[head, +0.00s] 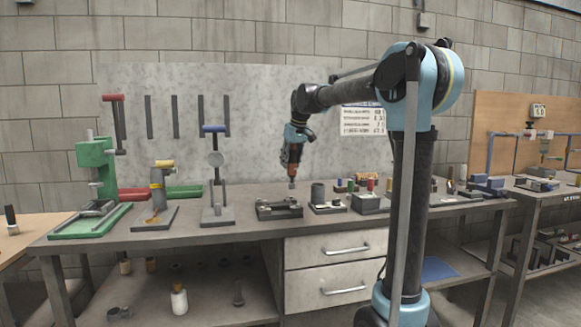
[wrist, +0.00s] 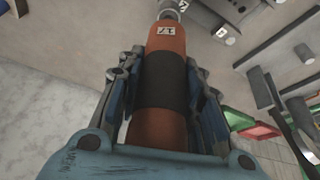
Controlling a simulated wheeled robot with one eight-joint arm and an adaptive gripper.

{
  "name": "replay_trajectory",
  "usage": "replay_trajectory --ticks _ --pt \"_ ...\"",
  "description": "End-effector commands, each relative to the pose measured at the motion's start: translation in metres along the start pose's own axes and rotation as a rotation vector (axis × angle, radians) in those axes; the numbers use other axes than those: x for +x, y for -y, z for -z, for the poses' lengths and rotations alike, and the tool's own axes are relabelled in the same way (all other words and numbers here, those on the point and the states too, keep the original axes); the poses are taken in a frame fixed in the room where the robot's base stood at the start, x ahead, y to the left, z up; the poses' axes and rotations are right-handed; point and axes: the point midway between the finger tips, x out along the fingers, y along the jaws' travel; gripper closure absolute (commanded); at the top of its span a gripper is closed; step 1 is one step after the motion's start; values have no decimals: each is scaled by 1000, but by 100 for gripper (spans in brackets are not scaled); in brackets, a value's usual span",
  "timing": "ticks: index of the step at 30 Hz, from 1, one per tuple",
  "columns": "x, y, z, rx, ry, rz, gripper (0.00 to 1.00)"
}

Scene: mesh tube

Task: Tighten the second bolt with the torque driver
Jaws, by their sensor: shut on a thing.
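My gripper (head: 294,135) is shut on the torque driver (head: 292,160), an orange-red cylinder with a dark band. In the wrist view the driver (wrist: 166,95) lies between the two fingers and carries a small white label; its metal tip is at the top edge. In the head view the driver hangs nearly upright, tip down, above a dark fixture block (head: 279,208) on the bench. A gap seems to show between tip and fixture. Bolts on the fixture are too small to tell apart.
On the bench (head: 255,232), a fixture with a dark cylinder (head: 318,193) and a box with coloured pieces (head: 370,202) stand to the right. A blue-topped stand (head: 214,180), a yellow-topped stand (head: 158,190) and a green press (head: 95,175) stand to the left. A panel (head: 255,90) is behind.

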Motion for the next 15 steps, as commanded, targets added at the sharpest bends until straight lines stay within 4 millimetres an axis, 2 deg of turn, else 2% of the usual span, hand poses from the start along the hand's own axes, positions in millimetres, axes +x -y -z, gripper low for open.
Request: replay_trajectory --ticks 15 --pt "-19 0 8 0 0 0 99"
